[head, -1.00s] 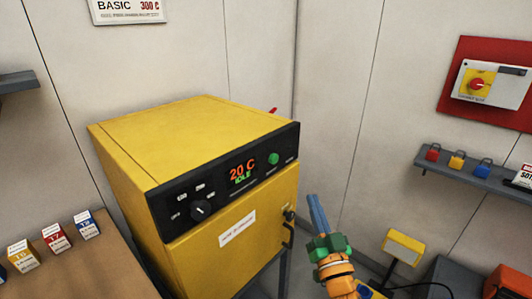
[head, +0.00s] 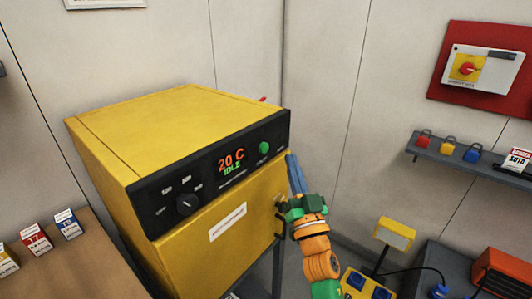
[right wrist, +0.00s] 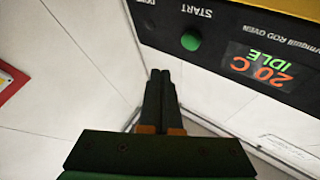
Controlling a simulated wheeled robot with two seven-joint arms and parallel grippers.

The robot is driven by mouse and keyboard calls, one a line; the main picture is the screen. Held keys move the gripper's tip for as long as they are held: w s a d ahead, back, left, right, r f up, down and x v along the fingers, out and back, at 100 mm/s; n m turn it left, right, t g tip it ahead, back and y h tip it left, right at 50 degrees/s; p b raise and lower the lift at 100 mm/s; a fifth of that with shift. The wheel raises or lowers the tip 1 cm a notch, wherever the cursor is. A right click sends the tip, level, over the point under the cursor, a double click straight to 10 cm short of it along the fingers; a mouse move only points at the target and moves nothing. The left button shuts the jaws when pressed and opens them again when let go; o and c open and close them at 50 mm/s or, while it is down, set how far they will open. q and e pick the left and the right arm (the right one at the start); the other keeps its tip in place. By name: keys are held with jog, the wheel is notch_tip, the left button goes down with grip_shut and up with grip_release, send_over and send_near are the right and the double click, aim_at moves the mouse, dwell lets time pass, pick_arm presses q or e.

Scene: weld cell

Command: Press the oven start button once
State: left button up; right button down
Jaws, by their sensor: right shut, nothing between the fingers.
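The yellow oven (head: 190,125) stands in the corner with a black control panel (head: 170,190). Its display (head: 231,161) reads 20 C and IDLE. The green start button (head: 264,147) is at the panel's right part; it also shows in the right wrist view (right wrist: 191,39) beside the word START. My right gripper (head: 291,156) is shut and empty. Its fingertips are near the panel's right end, to the right of and slightly below the button. In the right wrist view the shut fingers (right wrist: 161,74) point up, apart from the button in the picture. My left gripper is not in view.
A black knob (head: 187,204) is at the panel's left, and a door latch (head: 280,202) is below the right end. A shelf (head: 470,166) with coloured padlocks and a red board with a switch (head: 466,69) are on the right wall. Small boxes (head: 37,240) stand on the left bench.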

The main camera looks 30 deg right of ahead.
aim_at(268, 145)
jog(key=shift+w+a+b, duration=0.2)
jog(key=shift+w+a, duration=0.05)
jog(key=shift+w, duration=0.35)
jog(key=shift+w+a+b, duration=0.2)
jog(key=shift+w+a, duration=0.1)
jog(key=shift+w, duration=0.35)
jog(key=shift+w+a+b, duration=0.2)
jog(key=shift+w+a, duration=0.05)
jog(key=shift+w, duration=0.35)
dwell(0.6)
jog(key=shift+w+a, duration=0.15)
jog(key=shift+w, duration=0.25)
jog(key=shift+w+a+b, duration=0.25)
jog(key=shift+w+b, duration=0.25)
dwell(0.6)
jog(key=shift+s+d, duration=0.1)
jog(key=shift+s, duration=0.05)
dwell(0.3)
jog(key=shift+s+d+p, duration=0.25)
jog(key=shift+s+p, duration=0.3)
jog(key=shift+s, duration=0.15)
